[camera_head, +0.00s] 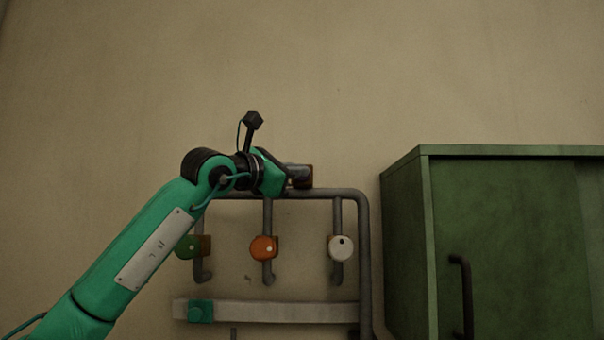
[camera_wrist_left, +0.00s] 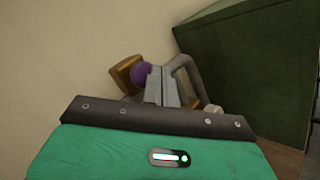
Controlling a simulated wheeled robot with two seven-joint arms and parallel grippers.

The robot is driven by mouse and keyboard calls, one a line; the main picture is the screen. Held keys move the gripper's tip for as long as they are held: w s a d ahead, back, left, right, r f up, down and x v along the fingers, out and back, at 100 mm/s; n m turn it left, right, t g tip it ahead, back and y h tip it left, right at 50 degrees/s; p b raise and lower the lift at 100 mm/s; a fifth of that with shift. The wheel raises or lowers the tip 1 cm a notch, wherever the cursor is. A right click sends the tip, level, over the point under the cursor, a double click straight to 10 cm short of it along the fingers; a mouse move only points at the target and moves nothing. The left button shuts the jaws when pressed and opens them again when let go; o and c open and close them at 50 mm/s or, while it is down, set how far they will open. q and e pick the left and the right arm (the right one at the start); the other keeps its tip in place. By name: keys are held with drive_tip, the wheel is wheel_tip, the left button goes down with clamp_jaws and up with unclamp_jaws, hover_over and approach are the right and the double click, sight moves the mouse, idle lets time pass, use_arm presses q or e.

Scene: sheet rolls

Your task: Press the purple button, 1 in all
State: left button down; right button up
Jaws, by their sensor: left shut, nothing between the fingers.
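The purple button (camera_wrist_left: 141,73) is round and sits on a brown block (camera_wrist_left: 122,77) on the wall, just left of my fingertips in the wrist view. My left gripper (camera_head: 299,174) is shut and empty, high at the wall above the pipes. Its grey fingers (camera_wrist_left: 163,86) partly cover the button in the wrist view. I cannot tell whether they touch it. In the head view the gripper hides the button, and only an edge of the brown block shows past the fingertips. My right gripper is not in view.
Grey pipes (camera_head: 364,250) frame a green knob (camera_head: 187,247), an orange knob (camera_head: 262,247) and a white knob (camera_head: 341,248) below the gripper. A pale rail (camera_head: 275,312) runs beneath. A green cabinet (camera_head: 500,235) with a dark handle stands right. The wall above is bare.

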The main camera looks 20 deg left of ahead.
use_arm(q)
drive_tip(key=shift+w, duration=0.1)
idle(0.5)
drive_tip(key=shift+w+a, duration=0.1)
drive_tip(key=shift+w, duration=0.2)
drive_tip(key=shift+w+a+p, duration=0.15)
drive_tip(key=shift+w+p, duration=0.35)
idle(0.8)
drive_tip(key=shift+s+d+b, duration=0.25)
drive_tip(key=shift+s+b, duration=0.6)
